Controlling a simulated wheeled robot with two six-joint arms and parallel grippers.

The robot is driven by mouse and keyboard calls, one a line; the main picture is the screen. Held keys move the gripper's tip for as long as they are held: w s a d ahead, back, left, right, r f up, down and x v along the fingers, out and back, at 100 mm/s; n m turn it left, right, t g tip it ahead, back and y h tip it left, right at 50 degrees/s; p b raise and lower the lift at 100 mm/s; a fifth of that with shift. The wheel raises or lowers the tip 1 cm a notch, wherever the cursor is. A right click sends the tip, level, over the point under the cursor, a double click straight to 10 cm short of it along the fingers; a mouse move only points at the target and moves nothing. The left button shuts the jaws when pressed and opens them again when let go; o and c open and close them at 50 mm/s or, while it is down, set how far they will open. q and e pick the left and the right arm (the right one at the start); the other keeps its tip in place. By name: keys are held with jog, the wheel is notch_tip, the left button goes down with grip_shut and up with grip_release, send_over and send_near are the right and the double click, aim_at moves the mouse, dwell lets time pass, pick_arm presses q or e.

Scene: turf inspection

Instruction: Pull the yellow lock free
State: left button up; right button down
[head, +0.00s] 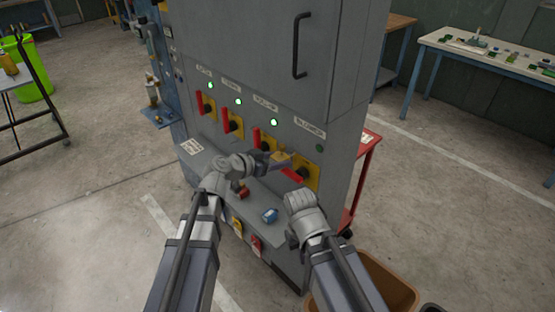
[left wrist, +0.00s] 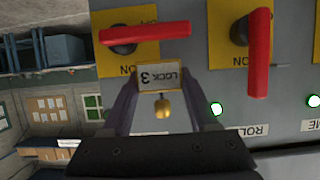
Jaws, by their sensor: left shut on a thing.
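The yellow lock (left wrist: 173,91) carries a white "LOCK 3" label, and a small brass-coloured piece (left wrist: 163,107) sticks out at its keyhole side. In the wrist view it sits between the two fingers of my left gripper (left wrist: 163,92), which is shut on it. The head view shows the lock (head: 282,157) small, in front of the panel at the rightmost switch. That switch's red handle (left wrist: 145,32) lies crosswise, unlike its neighbours. I cannot tell whether the lock still touches the switch. My right gripper (head: 300,203) is at the shelf's right end; its fingers are not clear.
The grey cabinet (head: 340,50) has three lit green lamps; the rightmost lamp is dark. A blue lock (head: 270,215) and a red one (head: 243,191) are on the shelf (head: 252,202) below. A brown bin (head: 395,285) stands at lower right. Open floor lies beyond it.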

pick_arm(q)
jog(key=s+a, duration=0.3)
jog(key=shift+s+a, duration=0.25)
dwell(0.4)
